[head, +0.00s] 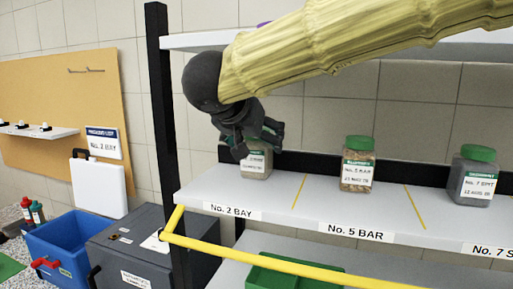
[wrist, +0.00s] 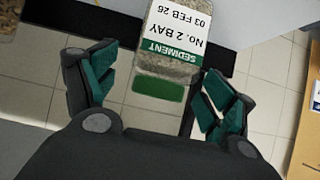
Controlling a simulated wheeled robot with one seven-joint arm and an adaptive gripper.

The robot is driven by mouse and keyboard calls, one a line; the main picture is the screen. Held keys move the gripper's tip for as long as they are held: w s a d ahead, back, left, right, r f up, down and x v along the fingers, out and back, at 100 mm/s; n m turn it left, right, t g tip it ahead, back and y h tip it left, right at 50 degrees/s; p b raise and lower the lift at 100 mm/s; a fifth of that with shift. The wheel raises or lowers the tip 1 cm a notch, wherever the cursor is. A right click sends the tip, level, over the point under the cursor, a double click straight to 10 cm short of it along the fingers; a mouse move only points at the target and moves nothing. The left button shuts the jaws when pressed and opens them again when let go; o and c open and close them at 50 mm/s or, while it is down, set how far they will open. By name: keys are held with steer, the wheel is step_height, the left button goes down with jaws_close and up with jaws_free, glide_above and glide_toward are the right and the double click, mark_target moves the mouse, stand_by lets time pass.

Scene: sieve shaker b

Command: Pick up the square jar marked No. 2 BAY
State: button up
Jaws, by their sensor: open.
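The square jar marked No. 2 BAY (head: 256,162) stands on the white shelf above the No. 2 BAY label, at the shelf's left end. Its upper part is partly hidden by my gripper in the head view. In the wrist view the jar (wrist: 172,35) shows its label, upside down, reading SEDIMENT, NO. 2 BAY, 03 FEB 26, with a green lid (wrist: 158,88). My gripper (wrist: 158,100) is open, its two green-padded fingers apart on either side of the lid's line. It is at the jar's top; I cannot tell whether it touches.
A jar marked No. 5 (head: 357,165) and a jar marked No. 7 (head: 473,176) stand further right on the shelf (head: 320,205). A yellow rail (head: 280,263) runs along the front. A black post (head: 166,110) stands at the left and a shelf is above.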

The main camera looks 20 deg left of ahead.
steer(key=shift+w+a+f, duration=0.15)
steer(key=shift+w+f, duration=0.2)
steer(key=shift+w, duration=0.15)
steer(key=shift+s, duration=0.15)
steer(key=c, duration=1.3)
steer(key=shift+c, duration=0.5)
steer(key=shift+r, duration=0.15)
